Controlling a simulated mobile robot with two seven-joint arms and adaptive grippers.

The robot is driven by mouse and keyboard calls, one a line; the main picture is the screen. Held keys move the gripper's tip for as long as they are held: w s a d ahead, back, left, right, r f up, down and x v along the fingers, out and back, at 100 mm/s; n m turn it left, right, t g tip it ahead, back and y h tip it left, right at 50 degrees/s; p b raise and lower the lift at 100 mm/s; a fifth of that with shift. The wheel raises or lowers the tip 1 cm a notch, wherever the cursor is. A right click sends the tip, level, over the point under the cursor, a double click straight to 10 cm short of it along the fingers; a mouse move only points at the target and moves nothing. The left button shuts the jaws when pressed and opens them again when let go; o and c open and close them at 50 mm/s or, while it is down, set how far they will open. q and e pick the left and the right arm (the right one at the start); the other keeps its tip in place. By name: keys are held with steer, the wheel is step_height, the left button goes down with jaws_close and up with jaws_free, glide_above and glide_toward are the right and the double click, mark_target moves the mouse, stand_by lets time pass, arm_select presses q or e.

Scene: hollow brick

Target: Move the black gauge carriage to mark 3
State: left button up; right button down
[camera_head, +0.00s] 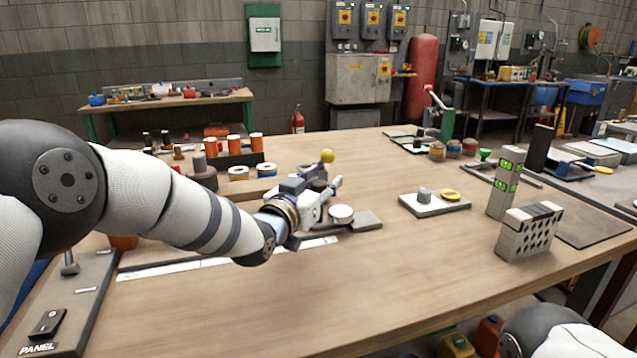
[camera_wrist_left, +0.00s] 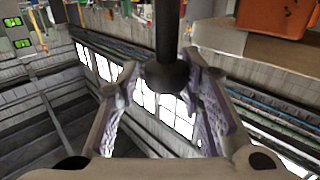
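A pale scale strip (camera_head: 180,267) lies along the left front of the table, partly hidden by my left arm. My left gripper (camera_head: 332,198) is above the table near the strip's right end. In the left wrist view, its two fingers (camera_wrist_left: 163,80) stand apart, with a dark ball-ended rod (camera_wrist_left: 168,76) between their tips. Whether the fingers touch the ball is unclear, as is whether the rod belongs to the black gauge carriage. I cannot make out the carriage with certainty in the head view. My right gripper is out of view.
A white disc (camera_head: 341,213) and a dark flat plate (camera_head: 366,221) are beside the left gripper. A yellow ball (camera_head: 327,156) is just behind it. A perforated block (camera_head: 527,234) and a green-marked post (camera_head: 504,186) stand at right. The middle front is clear.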

arm_select(q)
steer(key=v, duration=1.2)
